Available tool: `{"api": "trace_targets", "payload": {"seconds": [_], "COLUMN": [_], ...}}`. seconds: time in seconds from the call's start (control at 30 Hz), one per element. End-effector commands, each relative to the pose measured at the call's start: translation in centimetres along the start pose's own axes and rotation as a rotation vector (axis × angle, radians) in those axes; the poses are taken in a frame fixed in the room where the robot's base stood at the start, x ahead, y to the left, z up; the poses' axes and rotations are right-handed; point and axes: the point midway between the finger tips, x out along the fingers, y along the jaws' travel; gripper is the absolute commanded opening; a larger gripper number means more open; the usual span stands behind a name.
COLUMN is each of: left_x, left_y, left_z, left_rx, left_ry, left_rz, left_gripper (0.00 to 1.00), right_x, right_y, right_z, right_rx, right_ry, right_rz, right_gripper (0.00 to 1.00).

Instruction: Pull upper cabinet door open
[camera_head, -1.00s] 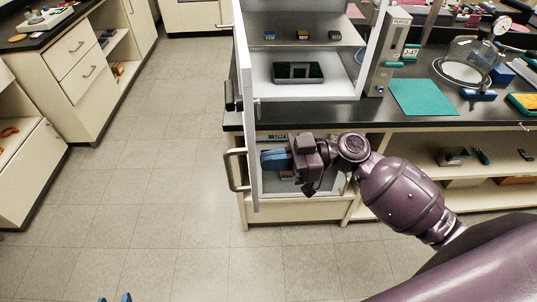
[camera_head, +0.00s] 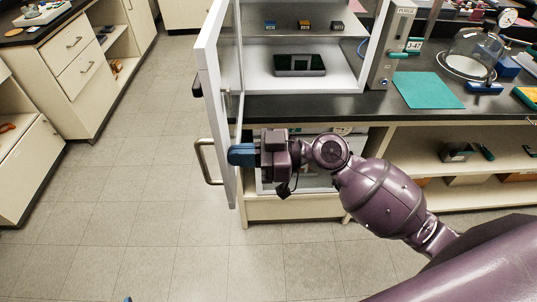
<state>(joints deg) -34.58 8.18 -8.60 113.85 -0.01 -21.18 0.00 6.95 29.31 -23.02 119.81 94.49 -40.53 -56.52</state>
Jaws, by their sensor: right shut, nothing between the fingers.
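The upper cabinet door (camera_head: 212,85) is a white-framed panel. It stands swung open, sticking out toward me at the left side of the cabinet (camera_head: 305,75). Its grey bar handle (camera_head: 201,165) is on the outer, left face near the bottom. My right gripper (camera_head: 238,155) is shut and empty, its blue fingers at the inner side of the door's lower part, overlapping the frame. They look against it, but contact is hard to tell. The handle is outside the fingers. Only a blue tip of my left gripper (camera_head: 127,299) shows at the bottom edge.
A dark-topped bench (camera_head: 330,106) carries the cabinet, a teal mat (camera_head: 428,90) and a glass bell jar (camera_head: 475,50). Open shelves lie below it. The floor (camera_head: 140,190) left of the door is clear up to the drawer unit (camera_head: 80,65).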

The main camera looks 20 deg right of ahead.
Motion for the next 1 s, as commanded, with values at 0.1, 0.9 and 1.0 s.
{"api": "trace_targets", "payload": {"seconds": [0.1, 0.9, 1.0], "left_x": [-0.1, -0.7, -0.7], "left_y": [0.0, -0.1, -0.1], "left_z": [-0.2, -2.0, -2.0], "left_rx": [0.0, 0.0, 0.0], "left_ry": [0.001, 0.015, 0.015], "left_rz": [0.0, 0.0, 0.0], "left_gripper": [0.47, 0.47, 0.47], "right_x": [1.7, 11.2, 11.2], "right_y": [-0.1, 0.3, 0.3], "right_z": [-0.4, -0.5, -0.5], "right_rx": [0.0, -0.002, -0.002], "right_ry": [0.009, 0.013, 0.013], "right_rz": [0.042, 0.138, 0.138], "right_gripper": [0.0, 0.0, 0.0]}}
